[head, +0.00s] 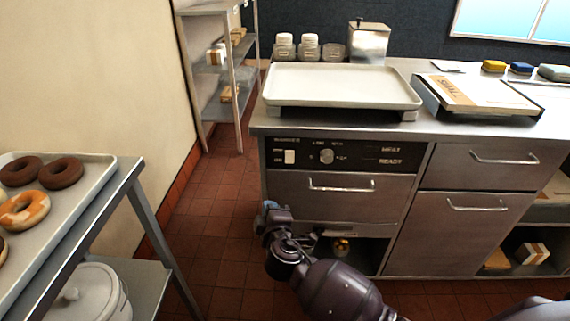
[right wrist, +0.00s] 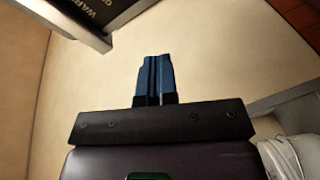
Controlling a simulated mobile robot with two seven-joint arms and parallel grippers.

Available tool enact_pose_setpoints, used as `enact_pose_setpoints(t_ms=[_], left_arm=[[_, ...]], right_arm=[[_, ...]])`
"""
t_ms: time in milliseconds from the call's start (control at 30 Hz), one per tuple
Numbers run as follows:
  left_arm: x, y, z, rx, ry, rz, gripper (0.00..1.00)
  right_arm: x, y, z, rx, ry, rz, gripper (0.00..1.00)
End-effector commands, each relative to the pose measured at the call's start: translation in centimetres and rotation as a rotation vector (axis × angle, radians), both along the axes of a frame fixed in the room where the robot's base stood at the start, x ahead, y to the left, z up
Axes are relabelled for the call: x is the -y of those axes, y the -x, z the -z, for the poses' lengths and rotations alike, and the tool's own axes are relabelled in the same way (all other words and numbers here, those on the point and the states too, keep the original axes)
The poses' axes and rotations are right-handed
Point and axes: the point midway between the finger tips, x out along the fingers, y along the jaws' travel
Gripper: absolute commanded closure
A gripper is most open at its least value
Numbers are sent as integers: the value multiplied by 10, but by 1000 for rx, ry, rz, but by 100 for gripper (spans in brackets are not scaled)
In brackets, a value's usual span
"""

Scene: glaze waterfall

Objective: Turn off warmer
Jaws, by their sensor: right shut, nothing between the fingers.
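The warmer's black control panel (head: 350,156) is set into the counter front, with a white rocker switch (head: 290,157) at its left and a round knob (head: 327,156) beside it. My right gripper (head: 268,206) is below and slightly left of the switch, apart from the panel. In the right wrist view its blue fingers (right wrist: 154,78) are together and empty. A corner of the panel (right wrist: 88,10) shows at the upper left there. My left gripper is out of view.
A pale tray (head: 340,88) rests on the counter above the panel. A drawer handle (head: 341,186) sticks out below the panel. A cart with a tray of doughnuts (head: 60,172) stands at the left. The tiled floor between cart and counter is open.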

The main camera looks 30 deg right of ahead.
Motion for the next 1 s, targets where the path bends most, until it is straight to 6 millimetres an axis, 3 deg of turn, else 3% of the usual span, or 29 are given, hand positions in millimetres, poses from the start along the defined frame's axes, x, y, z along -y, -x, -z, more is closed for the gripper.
enact_pose_setpoints(t_ms=[133, 400, 1000], left_arm=[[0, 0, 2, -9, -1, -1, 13], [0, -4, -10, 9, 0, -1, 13], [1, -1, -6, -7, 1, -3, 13]], right_arm=[[12, -6, 0, 37, 179, 83, 100], [33, 5, -13, 102, 392, 224, 100], [41, 8, -19, 127, 423, 280, 100]])
